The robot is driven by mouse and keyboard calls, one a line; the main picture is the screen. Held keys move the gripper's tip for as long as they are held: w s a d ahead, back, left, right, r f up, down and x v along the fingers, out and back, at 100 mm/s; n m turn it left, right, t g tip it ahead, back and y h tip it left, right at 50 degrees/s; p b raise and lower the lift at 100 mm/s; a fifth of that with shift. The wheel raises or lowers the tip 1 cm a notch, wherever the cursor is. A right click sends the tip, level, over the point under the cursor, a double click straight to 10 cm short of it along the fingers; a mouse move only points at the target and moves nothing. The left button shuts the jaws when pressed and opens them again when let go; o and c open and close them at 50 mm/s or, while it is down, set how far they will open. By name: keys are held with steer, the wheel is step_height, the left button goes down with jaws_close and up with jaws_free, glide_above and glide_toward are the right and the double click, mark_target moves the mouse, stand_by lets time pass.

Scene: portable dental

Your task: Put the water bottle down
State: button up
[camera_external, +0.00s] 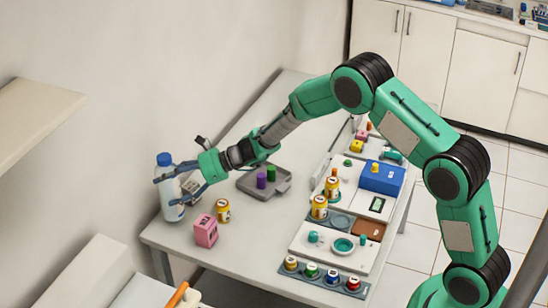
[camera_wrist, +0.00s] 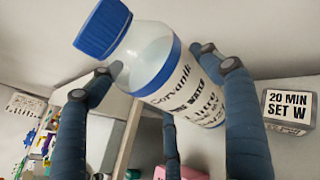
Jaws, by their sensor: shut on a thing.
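The water bottle (camera_external: 172,207) is clear with a blue cap and a white label, at the left end of the table by the wall. My gripper (camera_external: 170,187) is shut on it, with the dark blue fingers around its body. In the external view the bottle stands about upright, its base over the table's left edge area; I cannot tell whether it touches the top. In the wrist view the bottle (camera_wrist: 152,65) lies slantwise between the fingers (camera_wrist: 165,95), cap at upper left, label partly readable.
A pink box (camera_external: 205,231) and a yellow can (camera_external: 223,211) stand just right of the bottle. A box marked "20 MIN SET W" (camera_wrist: 290,107) is close by. A grey tray (camera_external: 245,185) with purple and green cylinders lies behind. Bare table (camera_external: 250,240) lies right of the can.

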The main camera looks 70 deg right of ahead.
steer(key=shift+f, duration=1.2)
steer(key=shift+f+b, duration=0.1)
steer(key=shift+b, duration=0.2)
steer(key=o, duration=1.9)
steer(key=shift+f, duration=0.15)
steer(key=shift+o, duration=0.2)
steer(key=shift+r, duration=0.2)
steer(key=p+v, duration=0.2)
steer(key=v, duration=1)
steer(key=shift+p, duration=0.3)
